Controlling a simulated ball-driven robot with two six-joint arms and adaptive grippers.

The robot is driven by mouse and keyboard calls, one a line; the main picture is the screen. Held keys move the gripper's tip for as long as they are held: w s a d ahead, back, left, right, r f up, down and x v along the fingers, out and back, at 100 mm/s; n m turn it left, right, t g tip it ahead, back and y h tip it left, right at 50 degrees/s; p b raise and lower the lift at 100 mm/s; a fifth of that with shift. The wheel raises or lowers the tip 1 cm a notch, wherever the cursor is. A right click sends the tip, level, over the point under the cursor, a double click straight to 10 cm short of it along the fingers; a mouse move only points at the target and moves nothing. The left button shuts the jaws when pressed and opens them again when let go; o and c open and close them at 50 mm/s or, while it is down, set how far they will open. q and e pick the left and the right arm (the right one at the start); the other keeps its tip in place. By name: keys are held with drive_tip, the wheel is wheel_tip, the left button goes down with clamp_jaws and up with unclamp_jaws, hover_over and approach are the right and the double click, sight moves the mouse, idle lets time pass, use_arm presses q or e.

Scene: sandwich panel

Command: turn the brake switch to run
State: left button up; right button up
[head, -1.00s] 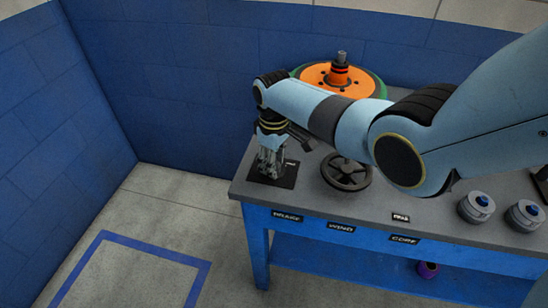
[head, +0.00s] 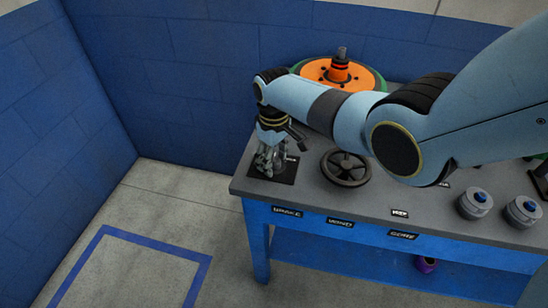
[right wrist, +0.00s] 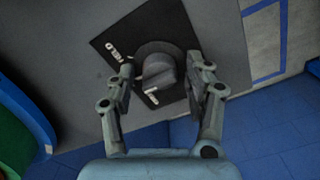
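The brake switch is a dark round knob with a raised grip bar (right wrist: 158,72) on a black square plate (right wrist: 112,38), seen in the right wrist view. The plate has two small white labels, one at its upper left and one below the knob; the lettering is too blurred to read surely. My right gripper (right wrist: 161,68) has its fingers on either side of the knob, with narrow gaps visible, so it looks open around it. In the head view my right gripper (head: 269,162) points down over the plate (head: 287,174) and hides the knob. My left gripper is not in view.
The grey bench (head: 385,204) carries a black handwheel (head: 345,169) just right of the plate, an orange and green disc (head: 318,70) behind, and two grey knobs with blue tops (head: 475,205) at the right. A blue wall (head: 170,90) stands behind. The floor at left is clear.

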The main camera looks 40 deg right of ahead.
sight(274, 157)
drive_tip(key=shift+r, duration=0.15)
wheel_tip(274, 157, up, 12)
drive_tip(key=shift+f, duration=0.15)
idle(0.4)
idle(0.4)
